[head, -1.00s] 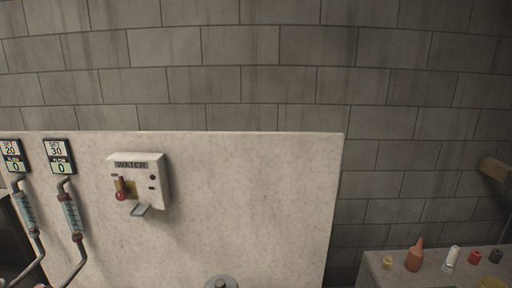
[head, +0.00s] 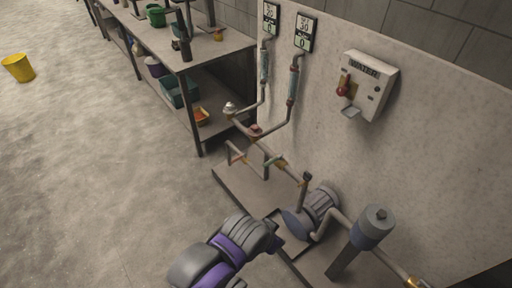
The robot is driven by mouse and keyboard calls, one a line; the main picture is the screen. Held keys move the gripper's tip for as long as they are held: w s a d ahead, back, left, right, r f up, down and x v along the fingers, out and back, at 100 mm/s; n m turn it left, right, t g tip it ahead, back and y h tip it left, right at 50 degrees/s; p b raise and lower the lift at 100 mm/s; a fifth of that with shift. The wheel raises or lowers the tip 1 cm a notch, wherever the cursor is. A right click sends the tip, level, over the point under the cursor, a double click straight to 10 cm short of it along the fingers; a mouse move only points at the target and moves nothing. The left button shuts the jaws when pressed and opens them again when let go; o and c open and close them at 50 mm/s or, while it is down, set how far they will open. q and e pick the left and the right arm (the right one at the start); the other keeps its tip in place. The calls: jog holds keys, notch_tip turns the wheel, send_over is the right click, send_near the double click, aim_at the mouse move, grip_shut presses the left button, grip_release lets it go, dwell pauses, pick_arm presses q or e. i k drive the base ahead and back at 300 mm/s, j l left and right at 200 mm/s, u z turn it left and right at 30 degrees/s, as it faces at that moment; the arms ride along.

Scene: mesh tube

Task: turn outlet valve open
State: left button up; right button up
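A pipe assembly stands at the foot of the pale panel in the head view. A brass-coloured fitting (head: 412,282) is on the pipe at the bottom right. A purple and grey arm of mine, seemingly the left, reaches in from the bottom. Its dark end, the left gripper (head: 278,222), is beside the pump; its fingers are unclear. My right gripper is not in view.
A grey pump motor (head: 322,199) and a blue-grey cylinder (head: 372,227) stand close to my arm. A white WATER box (head: 368,84) with a red lever and two gauges are on the panel.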

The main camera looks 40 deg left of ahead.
aim_at(279, 158)
jog(key=i+j+u, duration=0.1)
jog(key=u, duration=0.25)
jog(key=i+j+u, duration=0.15)
jog(key=u, duration=0.25)
jog(key=i+j+u, duration=0.15)
jog(key=u, duration=0.2)
